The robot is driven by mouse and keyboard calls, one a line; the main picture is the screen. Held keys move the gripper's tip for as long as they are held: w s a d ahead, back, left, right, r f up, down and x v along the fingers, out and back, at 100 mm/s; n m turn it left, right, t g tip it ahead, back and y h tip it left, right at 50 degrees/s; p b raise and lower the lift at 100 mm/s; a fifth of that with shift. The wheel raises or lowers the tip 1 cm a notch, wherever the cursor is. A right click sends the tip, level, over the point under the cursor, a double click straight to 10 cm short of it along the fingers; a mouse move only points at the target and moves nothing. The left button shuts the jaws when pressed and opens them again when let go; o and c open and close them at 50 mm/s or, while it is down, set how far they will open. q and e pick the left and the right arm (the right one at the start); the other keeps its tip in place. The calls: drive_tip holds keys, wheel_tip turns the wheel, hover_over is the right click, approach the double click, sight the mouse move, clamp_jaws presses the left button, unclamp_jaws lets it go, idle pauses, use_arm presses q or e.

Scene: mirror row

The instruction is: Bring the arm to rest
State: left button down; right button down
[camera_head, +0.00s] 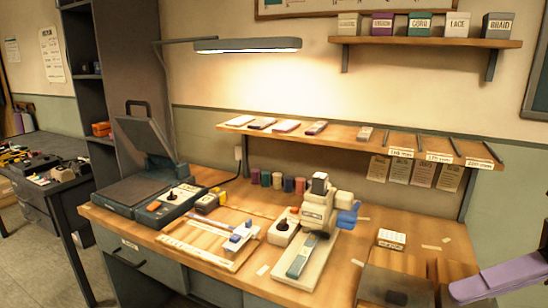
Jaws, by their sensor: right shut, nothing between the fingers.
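My right gripper (484,284) shows at the lower right corner, with pale purple and grey fingers pointing left. It is shut with nothing between the fingers. It is in front of the right end of the wooden workbench (445,228), beside a dark brown box-like block (395,285). In this view I cannot tell whether it touches the block. Most of the right arm is cut off by the right edge. My left gripper is not in view.
A white press with a blue handle (318,212) stands mid-bench. Left of it are a wooden board (205,243) and a dark open-lidded machine (140,180). A small white box (391,239) is near the right end. A low shelf (350,136) runs behind.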

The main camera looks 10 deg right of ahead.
drive_tip(key=w+d+f+m+t+h, duration=0.2)
drive_tip(key=w+f+m+t+h, duration=0.15)
drive_tip(key=f+m+t, duration=0.55)
drive_tip(key=w+d+f+m+t+h, duration=0.15)
drive_tip(key=w+f+m+t, duration=0.35)
drive_tip(key=f+m, duration=0.7)
drive_tip(key=s+a+f+m+g+h, duration=0.1)
drive_tip(key=s+f+m+g+h, duration=0.2)
drive_tip(key=f, duration=0.4)
drive_tip(key=s+f+m+g+h, duration=0.1)
drive_tip(key=s+f+m+h, duration=0.2)
drive_tip(key=f, duration=0.4)
drive_tip(key=s+a+f+m+g, duration=0.3)
drive_tip(key=s+f+g, duration=0.2)
drive_tip(key=s+f, duration=0.55)
drive_tip(key=a+m+y, duration=0.1)
drive_tip(key=a+m, duration=0.3)
drive_tip(key=a, duration=0.8)
drive_tip(key=shift+m+t, duration=0.3)
drive_tip(key=shift+t, duration=0.1)
